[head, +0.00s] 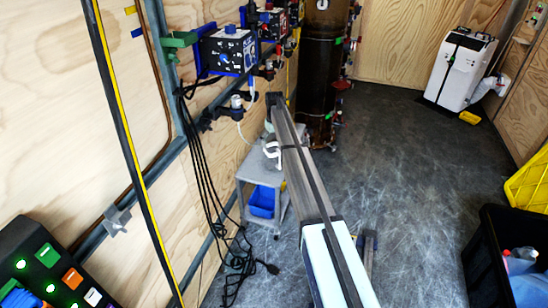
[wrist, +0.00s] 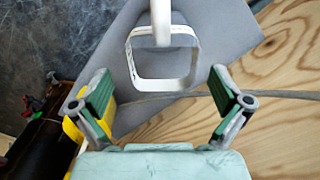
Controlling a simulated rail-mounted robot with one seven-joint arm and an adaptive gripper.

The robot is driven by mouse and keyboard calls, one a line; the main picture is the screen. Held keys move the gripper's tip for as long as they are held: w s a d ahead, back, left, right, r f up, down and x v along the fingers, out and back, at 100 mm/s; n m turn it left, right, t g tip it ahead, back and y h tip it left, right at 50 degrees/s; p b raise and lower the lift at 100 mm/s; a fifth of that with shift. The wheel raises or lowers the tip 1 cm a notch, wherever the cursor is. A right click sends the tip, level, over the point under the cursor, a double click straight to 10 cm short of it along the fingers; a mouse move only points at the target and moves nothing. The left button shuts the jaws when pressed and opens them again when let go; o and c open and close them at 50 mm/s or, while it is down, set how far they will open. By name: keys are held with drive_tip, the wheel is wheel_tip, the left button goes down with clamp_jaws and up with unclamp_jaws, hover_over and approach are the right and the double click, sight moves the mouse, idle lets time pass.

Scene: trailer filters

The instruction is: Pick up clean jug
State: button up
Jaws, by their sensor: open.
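A white open loop (wrist: 162,84) with a white upright piece above it shows in the wrist view over a grey surface; it looks like the jug and its handle, though most of its body is out of frame. In the head view a small white shape, apparently the jug (head: 270,152), stands on the grey cart (head: 252,172), partly hidden by my arm. My gripper (wrist: 162,92) is open, its green-padded fingers spread left and right. The loop is ahead of and between the fingers in the picture; no contact is visible. In the head view my gripper is mostly hidden behind my arm.
A blue bin (head: 262,201) sits on the cart's lower shelf. Black cables (head: 203,150) hang by the plywood wall. A dark cylinder (head: 320,75) stands behind. A black crate (head: 500,235) with bottles is at right. The middle floor is clear.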

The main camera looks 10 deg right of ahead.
sight(275, 157)
wheel_tip(275, 157, down, 4)
drive_tip(key=shift+s+a+f, duration=0.1)
drive_tip(key=shift+f, duration=0.05)
drive_tip(key=c, duration=1.1)
drive_tip(key=shift+o, duration=0.2)
